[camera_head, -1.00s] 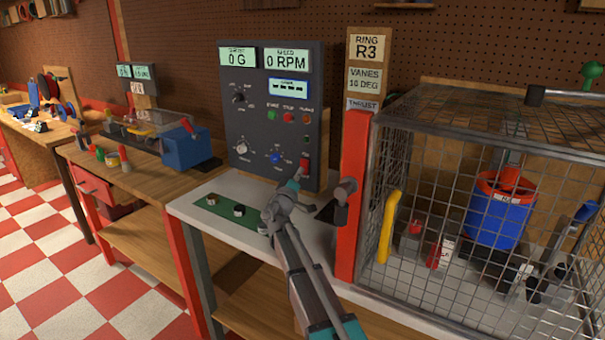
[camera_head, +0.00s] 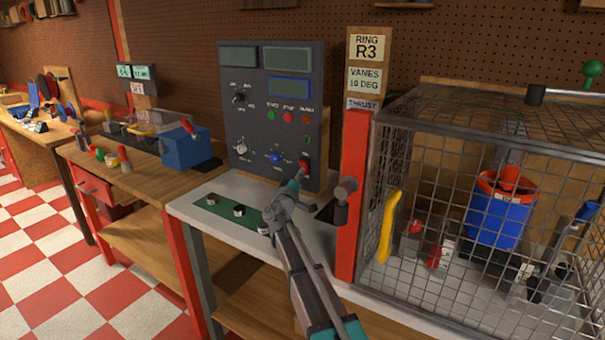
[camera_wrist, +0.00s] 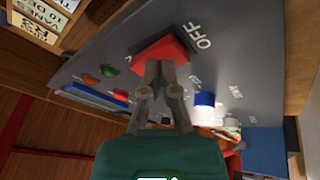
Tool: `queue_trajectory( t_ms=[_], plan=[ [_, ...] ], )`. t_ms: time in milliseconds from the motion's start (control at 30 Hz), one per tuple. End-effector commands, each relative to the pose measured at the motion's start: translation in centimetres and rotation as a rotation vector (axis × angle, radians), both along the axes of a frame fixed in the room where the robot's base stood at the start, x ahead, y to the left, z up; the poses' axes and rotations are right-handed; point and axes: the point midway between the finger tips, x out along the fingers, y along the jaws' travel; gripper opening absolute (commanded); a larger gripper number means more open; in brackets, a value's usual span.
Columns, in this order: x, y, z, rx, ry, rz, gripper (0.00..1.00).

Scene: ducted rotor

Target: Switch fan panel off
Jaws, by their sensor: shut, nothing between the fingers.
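The fan panel (camera_head: 262,120) is a dark grey upright box with knobs, small coloured buttons and three display windows, all blank now. Its red switch (camera_head: 304,163) is at the lower right of its face. In the wrist view the red switch (camera_wrist: 160,56) sits beside the word OFF. My gripper (camera_head: 299,177) is shut, with its fingertips at the switch, seemingly touching it. In the wrist view my gripper (camera_wrist: 158,68) covers part of the switch, and nothing shows between the fingers.
A wire cage (camera_head: 480,190) with a blue and red ducted rotor (camera_head: 497,212) stands at the right. A red post (camera_head: 353,200) and a dark lever (camera_head: 343,195) are close right of my arm. A green strip with several small parts (camera_head: 225,208) lies left of my gripper.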

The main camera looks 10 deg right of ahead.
Motion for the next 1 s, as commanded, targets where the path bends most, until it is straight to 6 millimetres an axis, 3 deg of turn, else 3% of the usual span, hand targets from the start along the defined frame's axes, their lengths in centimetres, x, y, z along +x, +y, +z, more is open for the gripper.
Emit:
queue_trajectory(
  t_ms=[1000],
  plan=[
    [-1.2,1.0,0.7,0.000,0.000,0.000,0.00]
  ],
)
